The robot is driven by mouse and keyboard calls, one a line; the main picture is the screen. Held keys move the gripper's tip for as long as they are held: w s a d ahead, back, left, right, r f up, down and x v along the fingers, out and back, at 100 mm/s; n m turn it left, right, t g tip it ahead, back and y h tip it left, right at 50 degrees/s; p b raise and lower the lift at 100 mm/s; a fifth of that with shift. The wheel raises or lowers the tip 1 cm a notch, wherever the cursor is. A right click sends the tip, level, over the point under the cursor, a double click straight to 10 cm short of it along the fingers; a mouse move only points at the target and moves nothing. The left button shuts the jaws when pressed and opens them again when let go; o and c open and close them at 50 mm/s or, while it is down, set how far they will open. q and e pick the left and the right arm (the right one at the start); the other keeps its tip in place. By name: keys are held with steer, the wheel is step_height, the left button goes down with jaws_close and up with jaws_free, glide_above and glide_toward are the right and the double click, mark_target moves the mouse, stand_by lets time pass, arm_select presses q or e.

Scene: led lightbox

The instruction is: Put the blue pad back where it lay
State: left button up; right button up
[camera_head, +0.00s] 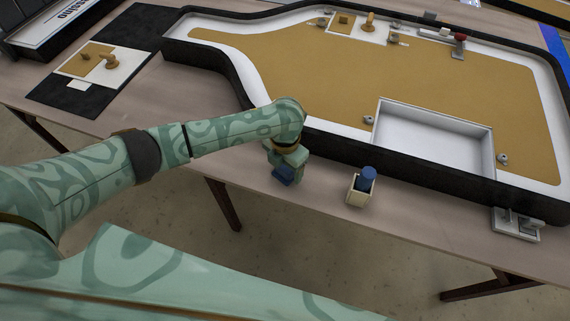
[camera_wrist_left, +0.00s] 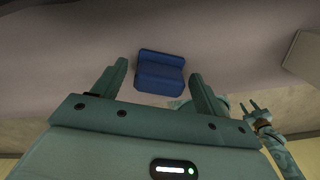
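The blue pad (camera_head: 285,176) is at the table's front edge, just below my left gripper (camera_head: 290,158) in the head view. In the left wrist view, the pad (camera_wrist_left: 160,72) is a dark blue block with a ridge across it. It lies between the tips of my left gripper (camera_wrist_left: 158,78), with a gap on both sides. The left gripper is open, and its fingers partly hide the pad in the head view. My right gripper (camera_wrist_left: 252,109) shows small at the right of the left wrist view, its two fingers apart and nothing between them.
A cream holder (camera_head: 355,197) with a blue cylinder (camera_head: 367,178) stands right of the pad. Behind is a large black-walled frame (camera_head: 400,165) with a tan floor and a white tray (camera_head: 435,140). A black mat (camera_head: 75,100) lies at the left. The table front is otherwise mostly clear.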

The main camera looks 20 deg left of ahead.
arm_select(q)
step_height(320, 180, up, 12)
steer(key=p, duration=0.5)
steer(key=shift+r, duration=0.2)
